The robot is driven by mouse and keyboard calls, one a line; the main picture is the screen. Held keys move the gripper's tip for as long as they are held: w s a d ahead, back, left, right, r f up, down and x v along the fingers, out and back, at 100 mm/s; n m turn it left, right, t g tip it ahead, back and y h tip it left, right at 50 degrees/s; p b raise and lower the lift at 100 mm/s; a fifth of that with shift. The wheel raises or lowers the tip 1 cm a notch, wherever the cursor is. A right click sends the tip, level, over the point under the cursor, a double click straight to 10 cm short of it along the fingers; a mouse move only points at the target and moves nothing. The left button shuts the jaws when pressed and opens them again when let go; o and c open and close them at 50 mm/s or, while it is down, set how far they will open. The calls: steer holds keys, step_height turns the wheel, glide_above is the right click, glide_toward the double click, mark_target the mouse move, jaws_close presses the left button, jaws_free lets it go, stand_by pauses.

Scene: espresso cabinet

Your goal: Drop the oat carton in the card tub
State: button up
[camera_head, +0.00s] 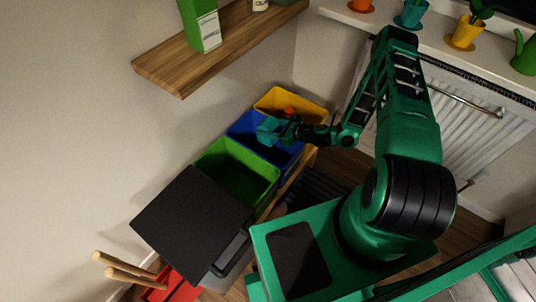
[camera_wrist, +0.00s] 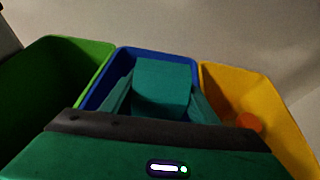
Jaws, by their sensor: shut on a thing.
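The oat carton appears to be the teal box (camera_head: 268,128) at the end of my arm; it also shows in the wrist view (camera_wrist: 162,82). My gripper (camera_head: 284,130) is shut on it, with a finger on each side in the wrist view. The carton is over the blue tub (camera_head: 240,128), the middle one of three in a row, and hides part of its inside. I cannot read a label telling which tub is for card. The blue rim also shows in the wrist view (camera_wrist: 125,52).
The green tub (camera_head: 265,172) stands on the near side of the blue one, the yellow tub (camera_head: 312,104) on the far side. An orange thing (camera_wrist: 249,121) is in the yellow tub. A dark lidded bin (camera_head: 190,222) stands nearer. A wooden shelf (camera_head: 165,68) juts from the wall.

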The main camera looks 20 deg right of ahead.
steer(key=o, duration=1.1)
steer(key=shift+s+d, duration=0.1)
steer(key=v, duration=1)
steer(key=shift+s+d, duration=0.15)
steer(key=shift+s, duration=0.05)
steer(key=shift+r, duration=0.1)
